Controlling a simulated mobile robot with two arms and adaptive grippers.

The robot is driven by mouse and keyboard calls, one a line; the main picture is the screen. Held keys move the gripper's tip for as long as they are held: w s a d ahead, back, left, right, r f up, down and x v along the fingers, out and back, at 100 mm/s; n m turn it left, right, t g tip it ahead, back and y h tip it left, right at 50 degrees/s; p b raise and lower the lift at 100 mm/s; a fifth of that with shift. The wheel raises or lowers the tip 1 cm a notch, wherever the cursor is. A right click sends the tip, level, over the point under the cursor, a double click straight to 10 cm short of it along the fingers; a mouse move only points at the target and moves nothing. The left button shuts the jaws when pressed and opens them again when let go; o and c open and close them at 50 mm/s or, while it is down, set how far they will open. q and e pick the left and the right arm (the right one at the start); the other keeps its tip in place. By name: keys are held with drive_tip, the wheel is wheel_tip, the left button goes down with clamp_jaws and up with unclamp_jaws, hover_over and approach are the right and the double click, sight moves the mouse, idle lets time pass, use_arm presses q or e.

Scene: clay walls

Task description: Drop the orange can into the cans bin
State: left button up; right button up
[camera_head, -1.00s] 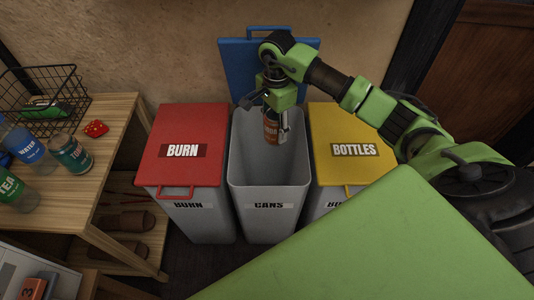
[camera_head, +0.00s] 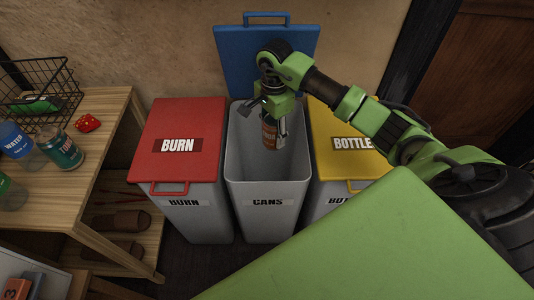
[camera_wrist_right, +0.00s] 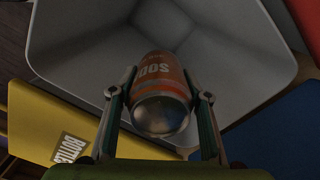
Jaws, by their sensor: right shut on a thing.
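The orange can (camera_head: 269,133) is held upright inside the mouth of the grey cans bin (camera_head: 267,195), whose front is labelled CANS. My right gripper (camera_head: 270,125) points down over the bin and is shut on the can. In the right wrist view the can (camera_wrist_right: 160,88) sits between the two fingers of the gripper (camera_wrist_right: 160,105), with the bin's inner walls (camera_wrist_right: 85,40) around and beyond it. The bin's blue lid (camera_head: 230,62) stands open at the back. My left gripper is not in view.
The red BURN bin (camera_head: 185,162) stands left of the cans bin with its lid shut. The yellow BOTTLES bin (camera_head: 340,170) stands right, also shut.

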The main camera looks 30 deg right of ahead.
sight(273, 120)
idle(0.3)
drive_tip(key=o, duration=0.8)
drive_tip(key=shift+o, duration=0.2)
wheel_tip(273, 120, up, 7)
drive_tip(key=shift+r, duration=0.2)
